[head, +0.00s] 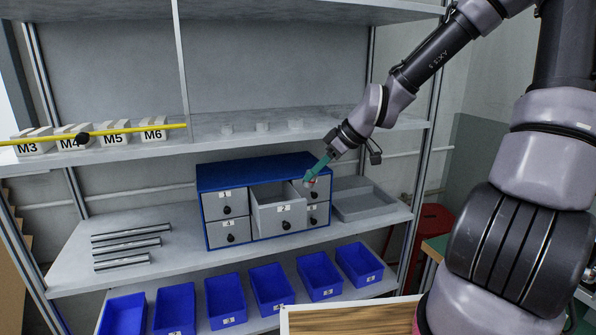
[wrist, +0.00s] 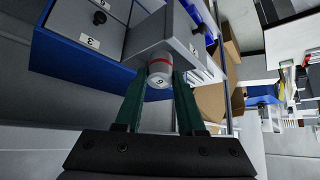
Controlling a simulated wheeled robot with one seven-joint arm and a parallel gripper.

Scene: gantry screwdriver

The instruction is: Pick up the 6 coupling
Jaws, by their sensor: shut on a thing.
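The 6 coupling is a small light-grey cylinder with a red ring and a "6" on its end; it shows in the wrist view (wrist: 160,73). My gripper (wrist: 157,88) is shut on it, with one green finger on each side. In the head view my gripper (head: 309,178) is just right of the pulled-out drawer 2 (head: 288,218), in front of the cabinet's right column. The held coupling is very small there. In the wrist view the open drawer (wrist: 150,32) lies right behind the coupling; I cannot tell whether they touch.
The blue cabinet (head: 250,168) has numbered grey drawers; drawer 2 stands out. A grey tray (head: 363,202) is to its right, metal rods (head: 127,244) to its left. Several blue bins (head: 228,300) line the lower shelf. Labelled blocks (head: 115,138) and small pale pieces (head: 262,127) sit above.

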